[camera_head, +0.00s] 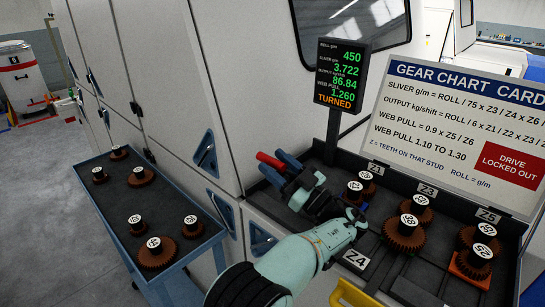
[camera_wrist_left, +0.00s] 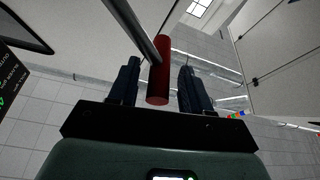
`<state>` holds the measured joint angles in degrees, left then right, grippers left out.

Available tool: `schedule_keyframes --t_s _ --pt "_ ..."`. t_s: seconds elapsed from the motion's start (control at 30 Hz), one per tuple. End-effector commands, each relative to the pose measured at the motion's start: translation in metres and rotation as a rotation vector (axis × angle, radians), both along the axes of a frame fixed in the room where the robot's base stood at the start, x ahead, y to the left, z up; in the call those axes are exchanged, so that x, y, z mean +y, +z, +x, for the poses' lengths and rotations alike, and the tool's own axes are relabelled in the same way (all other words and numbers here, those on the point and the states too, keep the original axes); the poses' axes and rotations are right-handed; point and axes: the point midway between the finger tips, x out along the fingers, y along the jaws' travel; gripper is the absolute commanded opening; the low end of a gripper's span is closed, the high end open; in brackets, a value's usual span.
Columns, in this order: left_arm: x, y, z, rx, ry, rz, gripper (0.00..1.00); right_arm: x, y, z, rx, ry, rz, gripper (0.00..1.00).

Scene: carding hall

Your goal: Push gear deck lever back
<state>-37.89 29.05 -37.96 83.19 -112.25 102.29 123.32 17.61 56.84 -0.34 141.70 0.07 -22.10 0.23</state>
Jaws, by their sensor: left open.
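The gear deck lever has a red cylindrical handle (camera_head: 268,160), which sticks out beside the deck at its left end. My left gripper (camera_head: 281,169) reaches it from the right, with its blue fingers open next to the red handle. In the left wrist view the red handle (camera_wrist_left: 159,85) shows between the two spread fingers of my left gripper (camera_wrist_left: 159,68), with a grey rod (camera_wrist_left: 142,28) running up from it. I cannot tell whether a finger touches it. Most of the lever is hidden by the gripper in the head view. My right gripper is not in view.
The dark gear deck (camera_head: 386,282) holds several brown numbered gears (camera_head: 404,234). Behind it stand a gear chart card (camera_head: 455,120) and a display (camera_head: 341,75) reading TURNED. A blue cart (camera_head: 112,232) with more gears stands left. White machine panels (camera_head: 170,90) rise close behind.

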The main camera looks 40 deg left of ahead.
Motion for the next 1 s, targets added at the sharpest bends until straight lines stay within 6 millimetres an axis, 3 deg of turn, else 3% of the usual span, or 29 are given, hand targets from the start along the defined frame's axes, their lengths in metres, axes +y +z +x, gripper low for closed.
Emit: schedule_keyframes --t_s 0.17,0.47,0.6,1.0 --pt "0.0133 0.0080 0.0001 -0.001 0.002 0.001 0.48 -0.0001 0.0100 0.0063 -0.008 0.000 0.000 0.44" --pt "0.0149 0.0070 0.0000 0.000 0.001 0.001 0.48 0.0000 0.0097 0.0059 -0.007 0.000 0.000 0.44" --pt "0.0146 0.0070 0.0000 0.000 0.001 0.001 0.03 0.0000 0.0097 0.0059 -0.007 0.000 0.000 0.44" --pt "0.0072 0.0106 0.0038 0.028 0.001 0.002 0.00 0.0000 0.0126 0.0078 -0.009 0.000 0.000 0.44"
